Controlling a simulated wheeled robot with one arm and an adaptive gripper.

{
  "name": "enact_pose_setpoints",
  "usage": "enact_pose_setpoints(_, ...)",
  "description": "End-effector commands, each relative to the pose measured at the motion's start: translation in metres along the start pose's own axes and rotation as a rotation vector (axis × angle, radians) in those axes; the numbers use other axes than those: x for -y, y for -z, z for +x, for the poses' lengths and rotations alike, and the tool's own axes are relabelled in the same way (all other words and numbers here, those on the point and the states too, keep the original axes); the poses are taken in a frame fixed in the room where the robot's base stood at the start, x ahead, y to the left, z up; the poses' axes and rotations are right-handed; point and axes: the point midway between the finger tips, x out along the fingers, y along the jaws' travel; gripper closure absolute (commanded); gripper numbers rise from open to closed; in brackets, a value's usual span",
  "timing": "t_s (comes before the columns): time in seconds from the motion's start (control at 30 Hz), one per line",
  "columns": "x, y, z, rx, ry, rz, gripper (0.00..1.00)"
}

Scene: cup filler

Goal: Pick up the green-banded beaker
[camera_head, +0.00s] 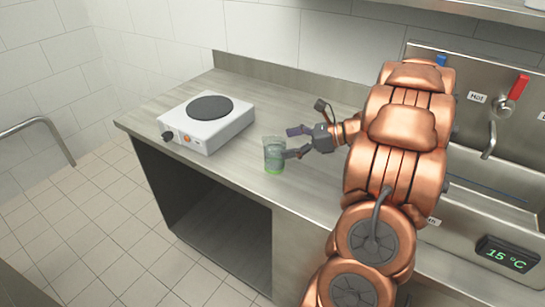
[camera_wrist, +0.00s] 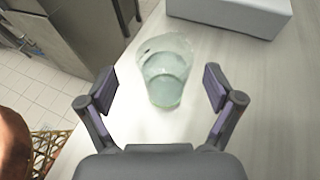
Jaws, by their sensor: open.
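The green-banded beaker (camera_head: 273,155) is clear, with a green band at its base, and stands upright on the counter. It seems to hold some liquid. My gripper (camera_head: 290,143) is open just to the right of the beaker in the head view. In the wrist view the beaker (camera_wrist: 165,72) is ahead of and partly between the two open fingers of my gripper (camera_wrist: 160,90), with clear gaps on both sides. The fingers are not closed on it.
A white hot plate (camera_head: 207,120) stands left of the beaker on the counter (camera_head: 300,190). A sink (camera_head: 470,215) with a red lever (camera_head: 518,88) and a 15 °C display (camera_head: 507,254) is at the right. The counter's front edge is near the beaker.

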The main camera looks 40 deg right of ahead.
Motion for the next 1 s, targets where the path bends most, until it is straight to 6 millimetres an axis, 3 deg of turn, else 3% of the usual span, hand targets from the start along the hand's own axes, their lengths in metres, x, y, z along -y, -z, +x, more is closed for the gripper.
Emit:
enact_pose_setpoints(0.63, 0.004, 0.004, 0.066, -0.003, -0.006, 0.0, 0.09)
enact_pose_setpoints(1.0, 0.005, 0.004, 0.073, -0.002, -0.004, -0.002, 0.11)
